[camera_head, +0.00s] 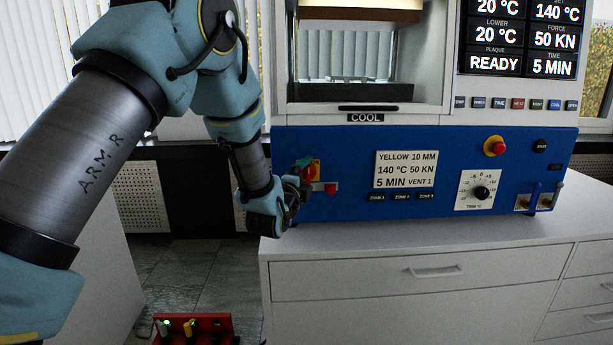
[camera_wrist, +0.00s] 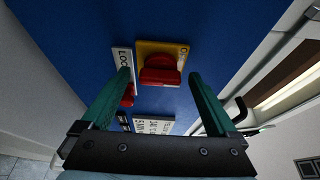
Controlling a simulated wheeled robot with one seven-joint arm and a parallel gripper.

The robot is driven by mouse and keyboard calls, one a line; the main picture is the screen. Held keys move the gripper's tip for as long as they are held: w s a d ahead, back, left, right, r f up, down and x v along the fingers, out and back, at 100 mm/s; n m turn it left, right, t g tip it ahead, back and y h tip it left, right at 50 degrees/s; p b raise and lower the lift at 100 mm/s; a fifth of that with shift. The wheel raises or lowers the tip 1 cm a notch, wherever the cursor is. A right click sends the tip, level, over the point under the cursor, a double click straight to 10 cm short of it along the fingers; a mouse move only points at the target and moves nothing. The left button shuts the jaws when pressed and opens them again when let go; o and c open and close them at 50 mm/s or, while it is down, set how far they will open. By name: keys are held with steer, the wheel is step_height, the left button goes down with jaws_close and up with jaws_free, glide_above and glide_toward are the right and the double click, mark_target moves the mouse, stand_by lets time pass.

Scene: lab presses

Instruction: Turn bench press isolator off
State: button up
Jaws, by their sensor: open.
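The bench press isolator is a red rotary knob (camera_wrist: 160,72) on a yellow plate (camera_wrist: 176,47), on the left end of the press's blue front panel. In the head view the knob (camera_head: 311,172) shows beside my gripper (camera_head: 300,178), which partly hides the plate. In the wrist view my gripper (camera_wrist: 160,77) is open, with one green finger on each side of the knob and a visible gap on both sides. Contact with the knob is not visible. The knob's bar lies roughly crosswise in the wrist view; its on or off marking is not readable.
A red lock piece (camera_wrist: 128,95) with a white label sits close to the left finger in the wrist view. The panel (camera_head: 350,205) also carries a red stop button (camera_head: 498,147), a dial (camera_head: 481,192) and levers (camera_head: 535,196). White drawers (camera_head: 400,285) stand below.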

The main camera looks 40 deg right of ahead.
steer(key=c, duration=1.4)
